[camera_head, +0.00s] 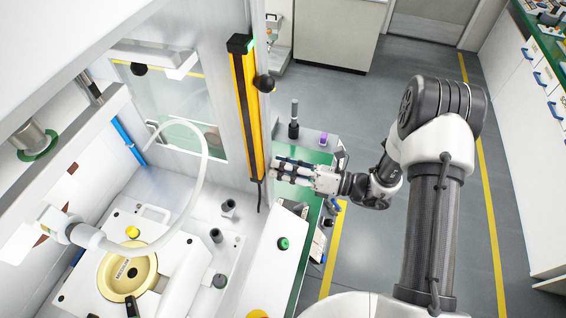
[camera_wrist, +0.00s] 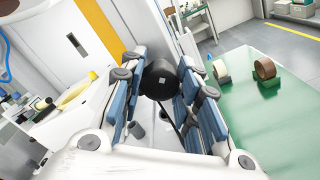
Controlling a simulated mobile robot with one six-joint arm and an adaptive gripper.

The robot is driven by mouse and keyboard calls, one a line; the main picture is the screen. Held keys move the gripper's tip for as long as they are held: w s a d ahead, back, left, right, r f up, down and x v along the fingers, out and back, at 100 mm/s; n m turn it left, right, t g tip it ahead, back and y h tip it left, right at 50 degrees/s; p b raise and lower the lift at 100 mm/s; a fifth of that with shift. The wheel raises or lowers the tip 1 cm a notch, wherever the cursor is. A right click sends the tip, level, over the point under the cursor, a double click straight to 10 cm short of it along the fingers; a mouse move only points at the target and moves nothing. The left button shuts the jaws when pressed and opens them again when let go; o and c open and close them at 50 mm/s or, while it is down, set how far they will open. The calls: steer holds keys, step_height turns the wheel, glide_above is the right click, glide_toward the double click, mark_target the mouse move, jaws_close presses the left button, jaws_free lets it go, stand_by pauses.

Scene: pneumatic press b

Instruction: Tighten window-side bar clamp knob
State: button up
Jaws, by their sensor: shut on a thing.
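The yellow bar (camera_head: 246,110) stands upright along the press frame's edge. A round black knob (camera_head: 264,84) sticks out from it in the head view. My gripper (camera_head: 275,170) is lower, at the bar's bottom end. In the wrist view, a black knob with a small pale square on its end (camera_wrist: 160,78) sits between the blue-padded fingers of my gripper (camera_wrist: 157,82). The fingers are closed on its two sides. In the head view the held knob is hidden by the fingers.
The press table with a round cream fixture (camera_head: 128,272) is at left. A green bench (camera_head: 312,155) with small items lies behind and below my gripper; tape rolls (camera_wrist: 264,69) stand on it. Another black knob (camera_head: 139,69) shows at the upper left. A dark cable hangs below the bar.

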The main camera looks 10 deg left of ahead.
steer(key=m+p, duration=0.2)
steer(key=m, duration=0.2)
steer(key=shift+m, duration=0.3)
steer(key=m+p, duration=0.1)
steer(key=m, duration=0.4)
steer(key=shift+p, duration=0.35)
steer(key=shift+m, duration=0.3)
steer(key=o, duration=1.1)
steer(key=d, duration=0.4)
steer(key=s+d, duration=0.1)
steer(key=d, duration=0.7)
steer(key=shift+s, duration=0.35)
